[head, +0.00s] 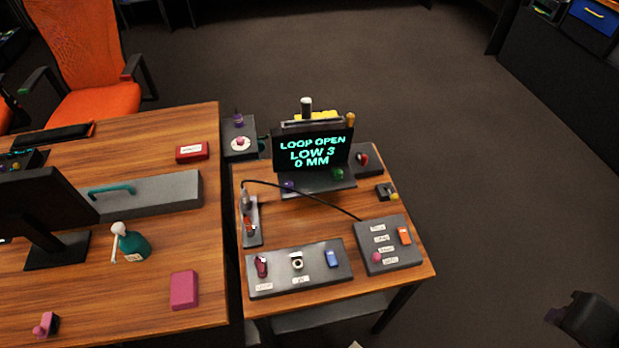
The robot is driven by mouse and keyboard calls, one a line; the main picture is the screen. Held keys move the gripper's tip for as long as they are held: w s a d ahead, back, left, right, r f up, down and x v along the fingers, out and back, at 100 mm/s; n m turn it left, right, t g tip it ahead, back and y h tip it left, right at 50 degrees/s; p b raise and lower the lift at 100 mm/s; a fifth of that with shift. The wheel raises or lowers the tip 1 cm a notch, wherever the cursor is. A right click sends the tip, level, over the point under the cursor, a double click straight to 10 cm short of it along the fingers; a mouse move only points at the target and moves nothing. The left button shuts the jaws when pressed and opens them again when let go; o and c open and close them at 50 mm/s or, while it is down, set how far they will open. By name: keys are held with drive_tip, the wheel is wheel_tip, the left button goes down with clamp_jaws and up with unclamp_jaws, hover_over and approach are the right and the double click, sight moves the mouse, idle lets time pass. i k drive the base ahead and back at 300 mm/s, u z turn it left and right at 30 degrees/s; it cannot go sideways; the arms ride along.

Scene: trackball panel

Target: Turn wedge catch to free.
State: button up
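No control carries a label that I can read as wedge catch, so I cannot tell which one it is. The front grey panel (315,281) holds a dark red knob (262,266), a white ball-like control (296,261) and a blue control (332,258). The right grey panel (400,262) holds an orange control (404,235), a pink knob (376,257) and several small labels. A dark part at the lower right edge looks like my gripper (585,322). It is cut off by the frame, well right of the table and touching nothing visible.
A screen (313,151) reads "LOOP OPEN LOW 3 0 MM". A black cable (310,193) crosses the small wooden table (300,224). The floor (490,200) to the right is clear.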

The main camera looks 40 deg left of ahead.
sight(288, 184)
drive_tip(key=z, duration=0.15)
drive_tip(key=k, duration=1.45)
drive_tip(key=u, duration=1.6)
drive_tip(key=i, duration=0.95)
drive_tip(key=u, duration=0.05)
